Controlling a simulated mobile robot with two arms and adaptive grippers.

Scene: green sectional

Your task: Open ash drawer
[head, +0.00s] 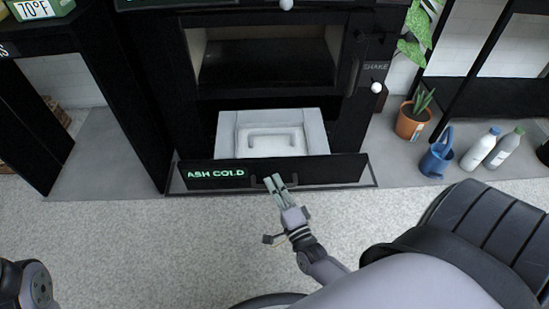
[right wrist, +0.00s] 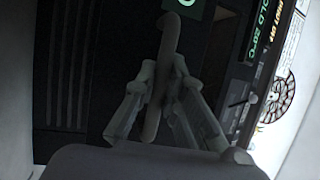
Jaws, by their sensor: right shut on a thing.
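The black ash drawer (head: 220,174) at the base of the black stove stands pulled out in the head view, its front marked "ASH COLD" in green. A light grey ash pan (head: 314,133) with a raised handle shows inside it. My right gripper (head: 273,181) is at the middle of the drawer front, shut on the drawer handle (head: 254,182). In the right wrist view the handle (right wrist: 165,60) runs between the two fingers (right wrist: 160,95). My left gripper is out of view; only part of my left arm shows at lower left.
An open dark compartment (head: 265,62) sits above the drawer. To the right on the grey slab are a potted plant (head: 412,122), a blue watering can (head: 437,155) and two bottles (head: 480,150). The pale speckled floor (head: 130,235) before the drawer is clear.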

